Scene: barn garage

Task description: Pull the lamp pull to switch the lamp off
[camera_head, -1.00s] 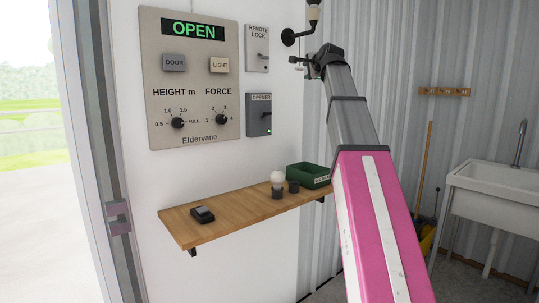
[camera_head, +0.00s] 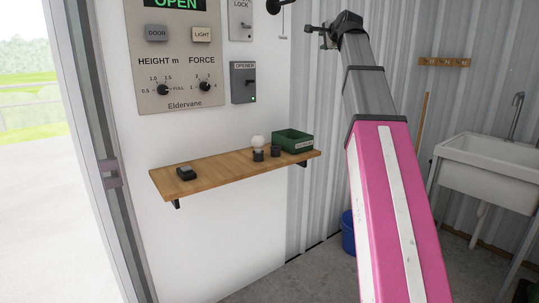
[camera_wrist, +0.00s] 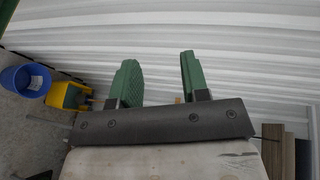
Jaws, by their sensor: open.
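The lamp shows only as a dark wall bracket (camera_head: 274,6), cut off by the top edge of the head view. A thin pale lamp pull (camera_head: 283,34) hangs to its right, in front of the corrugated wall. My gripper (camera_head: 315,37) is to the right of the pull in the picture, with a gap between them. Their difference in depth is hard to tell. In the wrist view my gripper (camera_wrist: 158,78) has its two green fingers apart with nothing seen held between them. The pull is not visible in the wrist view.
A control panel (camera_head: 180,60) and opener box (camera_head: 243,83) are on the white wall. A sink (camera_head: 488,165) stands right. A blue bucket (camera_wrist: 24,82) is on the floor.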

